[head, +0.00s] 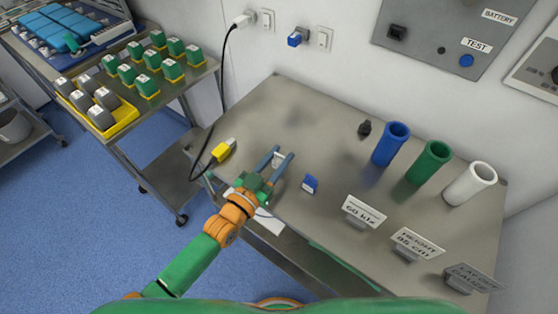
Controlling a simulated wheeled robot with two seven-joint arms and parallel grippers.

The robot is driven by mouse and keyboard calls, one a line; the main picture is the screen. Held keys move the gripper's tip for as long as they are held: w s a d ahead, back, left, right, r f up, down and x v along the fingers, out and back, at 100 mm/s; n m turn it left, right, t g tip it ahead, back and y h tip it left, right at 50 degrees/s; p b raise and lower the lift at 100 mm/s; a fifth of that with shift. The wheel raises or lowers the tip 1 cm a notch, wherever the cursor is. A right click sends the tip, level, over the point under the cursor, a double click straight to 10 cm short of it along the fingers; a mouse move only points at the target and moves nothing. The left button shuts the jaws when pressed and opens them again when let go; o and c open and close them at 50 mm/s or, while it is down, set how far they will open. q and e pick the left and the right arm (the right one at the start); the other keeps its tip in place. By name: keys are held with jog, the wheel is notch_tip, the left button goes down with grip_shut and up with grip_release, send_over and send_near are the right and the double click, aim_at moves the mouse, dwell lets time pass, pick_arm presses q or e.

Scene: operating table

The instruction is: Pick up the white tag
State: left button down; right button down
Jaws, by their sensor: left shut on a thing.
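My left gripper (283,154) reaches over the metal table (290,110) from its front edge. Its two blue-grey fingers are shut on a small white piece (279,160), which looks like the white tag. The fingers hide part of it, and I cannot tell whether it touches the tabletop. My right gripper is not in view.
A small blue item (310,184) stands right of my gripper, and a yellow plug (221,151) on a black cable lies left. Blue (390,146), green (428,163) and white (470,184) cylinders stand at right behind label stands (363,211). The table's back middle is mostly clear.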

pick_arm(q)
jog(key=s+a+r+p, duration=0.1)
jog(key=s+a+r, duration=0.5)
jog(key=s+r, duration=0.5)
jog(key=shift+s+r+p, duration=0.15)
jog(key=shift+s+p, duration=0.25)
jog(key=shift+s, duration=0.45)
